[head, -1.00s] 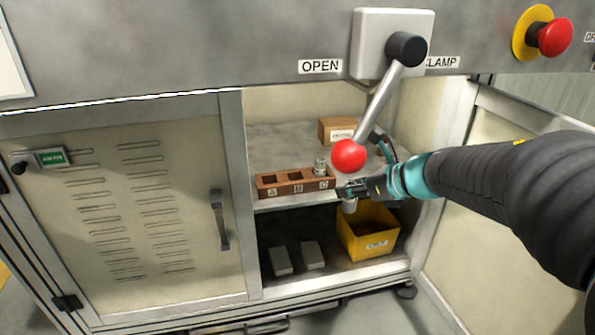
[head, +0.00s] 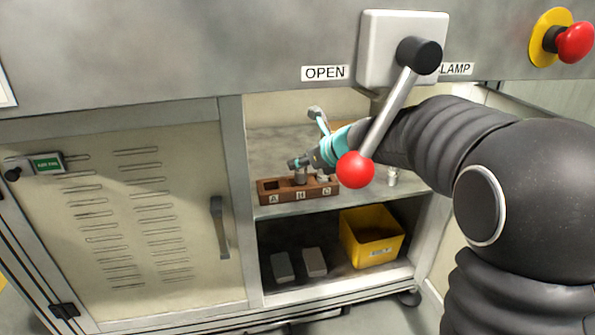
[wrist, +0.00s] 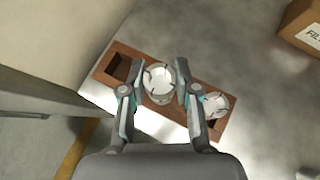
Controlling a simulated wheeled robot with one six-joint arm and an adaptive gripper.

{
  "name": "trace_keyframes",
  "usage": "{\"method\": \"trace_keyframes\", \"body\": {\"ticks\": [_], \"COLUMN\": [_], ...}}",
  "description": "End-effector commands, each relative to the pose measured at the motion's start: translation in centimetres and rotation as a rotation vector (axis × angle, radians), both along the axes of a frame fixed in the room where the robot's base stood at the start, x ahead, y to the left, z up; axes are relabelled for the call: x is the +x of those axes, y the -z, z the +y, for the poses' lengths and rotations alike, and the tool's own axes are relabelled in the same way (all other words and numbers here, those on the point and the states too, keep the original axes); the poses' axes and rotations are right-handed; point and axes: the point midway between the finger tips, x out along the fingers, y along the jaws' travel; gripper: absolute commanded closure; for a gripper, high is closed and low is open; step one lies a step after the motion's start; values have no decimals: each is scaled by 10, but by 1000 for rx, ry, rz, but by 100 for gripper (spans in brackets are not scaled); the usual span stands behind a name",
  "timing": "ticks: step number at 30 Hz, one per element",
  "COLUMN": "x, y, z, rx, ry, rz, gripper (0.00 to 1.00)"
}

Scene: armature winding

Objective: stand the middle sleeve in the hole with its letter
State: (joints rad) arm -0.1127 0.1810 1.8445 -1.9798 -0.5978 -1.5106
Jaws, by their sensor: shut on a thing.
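Hole A (wrist: 121,68) is empty. A third sleeve (head: 392,177) stands on the shelf right of the block.
The clamp lever with its red knob (head: 355,169) hangs in front of my arm. A cardboard box (wrist: 305,25) stands behind the block on the shelf. A yellow bin (head: 372,238) and two grey blocks (head: 283,266) are on the lower shelf. A closed cabinet door (head: 130,220) is at left.

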Motion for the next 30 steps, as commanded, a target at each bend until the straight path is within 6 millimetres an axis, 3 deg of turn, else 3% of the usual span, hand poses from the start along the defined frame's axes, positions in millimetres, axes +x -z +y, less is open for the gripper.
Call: {"method": "trace_keyframes", "body": {"ticks": [6,13,25,26,28,30], "x": [11,10,10,10,10,10], "y": [0,36,38,38,38,38], "z": [12,10,10,10,10,10], "rx": [0,1,0,0,0,0], "ry": [-1,1,0,0,0,0], "rz": [-1,1,0,0,0,0], "gripper": [100,100,100,64,47,44]}}
